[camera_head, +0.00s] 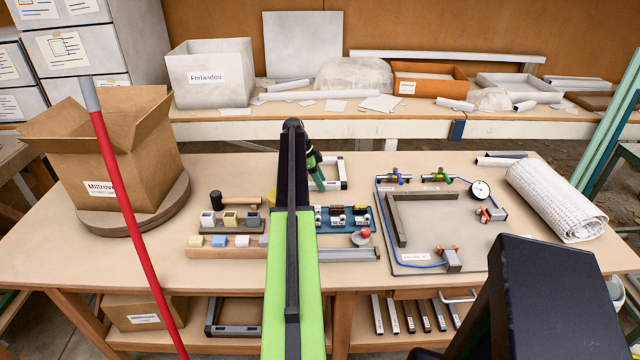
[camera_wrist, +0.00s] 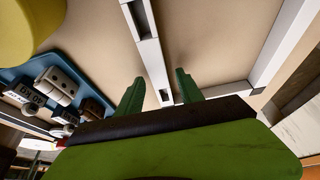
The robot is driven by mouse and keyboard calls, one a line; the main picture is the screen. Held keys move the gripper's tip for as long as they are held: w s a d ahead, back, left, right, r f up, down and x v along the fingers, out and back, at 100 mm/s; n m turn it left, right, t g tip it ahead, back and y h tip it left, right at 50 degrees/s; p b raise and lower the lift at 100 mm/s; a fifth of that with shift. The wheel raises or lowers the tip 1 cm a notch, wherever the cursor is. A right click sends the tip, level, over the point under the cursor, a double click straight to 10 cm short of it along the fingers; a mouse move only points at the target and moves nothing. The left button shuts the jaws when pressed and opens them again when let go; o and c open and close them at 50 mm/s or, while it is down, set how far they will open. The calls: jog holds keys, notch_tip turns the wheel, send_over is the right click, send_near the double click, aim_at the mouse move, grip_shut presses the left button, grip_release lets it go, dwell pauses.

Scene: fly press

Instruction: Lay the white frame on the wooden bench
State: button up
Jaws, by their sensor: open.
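The white frame (camera_head: 343,172) shows behind my arm in the head view, at the middle of the wooden bench (camera_head: 445,165). Its left part is hidden by my arm. In the wrist view one white bar of the frame (camera_wrist: 148,45) runs down between my two green fingers, and another bar (camera_wrist: 285,45) crosses at the right. My gripper (camera_head: 318,176) is open at the frame. In the wrist view its fingers (camera_wrist: 158,88) stand apart, one on each side of the bar. I cannot tell whether they touch it. The frame appears to lie flat on or close to the bench top.
A blue tray of small parts (camera_head: 372,226) lies just in front of the frame. A grey board with fittings (camera_head: 440,235) is to the right. A cardboard box (camera_head: 140,165) stands at the left. Bare bench top shows left of my arm, behind the mallet (camera_head: 232,202).

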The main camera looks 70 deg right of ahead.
jog(key=p+v, duration=1)
jog(key=v, duration=0.2)
jog(key=shift+p, duration=0.35)
